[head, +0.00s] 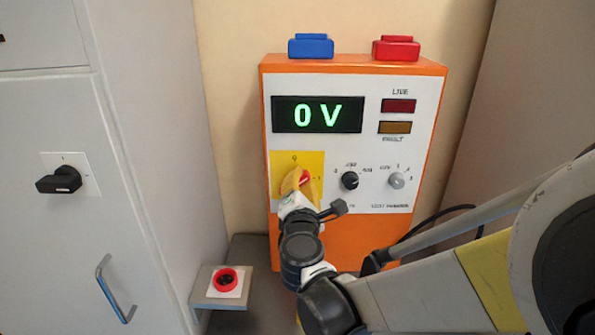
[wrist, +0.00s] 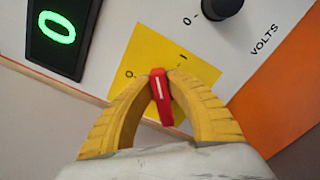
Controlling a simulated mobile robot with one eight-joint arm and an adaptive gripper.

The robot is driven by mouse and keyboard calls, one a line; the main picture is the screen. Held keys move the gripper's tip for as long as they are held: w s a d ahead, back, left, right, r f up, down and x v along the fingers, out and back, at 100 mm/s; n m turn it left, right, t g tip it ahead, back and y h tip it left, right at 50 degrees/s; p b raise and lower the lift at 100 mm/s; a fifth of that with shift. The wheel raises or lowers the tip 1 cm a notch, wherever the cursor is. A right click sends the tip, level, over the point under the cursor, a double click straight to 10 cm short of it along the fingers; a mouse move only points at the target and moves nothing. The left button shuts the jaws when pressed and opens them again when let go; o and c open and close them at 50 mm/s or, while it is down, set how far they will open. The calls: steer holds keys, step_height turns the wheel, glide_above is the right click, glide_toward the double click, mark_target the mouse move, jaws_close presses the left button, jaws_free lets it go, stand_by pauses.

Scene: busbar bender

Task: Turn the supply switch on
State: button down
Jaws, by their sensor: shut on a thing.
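The supply switch is a red handle (wrist: 162,99) with a white line, on a yellow plate (wrist: 198,75). In the head view, the red handle (head: 305,177) shows at the lower left of the orange and white panel, partly hidden by my fingers. My gripper (wrist: 161,82) has its yellow fingers shut on the handle from both sides. In the wrist view, the handle's top end points between the O and I marks. My gripper (head: 299,180) also shows in the head view. The display (head: 318,115) reads 0 V. The LINE lamp (head: 398,106) looks dark red, unlit.
A black knob (head: 350,181) and a grey knob (head: 397,181) sit right of the switch. Blue (head: 311,46) and red (head: 396,48) blocks stand on top. A red button (head: 226,280) is on a low shelf. A grey cabinet with a black handle (head: 60,181) stands left.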

steer(key=m, duration=0.4)
steer(key=shift+d+f+m+b, duration=0.2)
steer(key=shift+f+m+b, duration=0.1)
steer(key=shift+f+b, duration=0.1)
steer(key=shift+f+m, duration=0.25)
steer(key=shift+m, duration=1.35)
steer(key=c, duration=1.3)
jaws_free()
steer(key=shift+c, duration=0.2)
steer(key=s, duration=1.2)
steer(key=shift+a, duration=0.15)
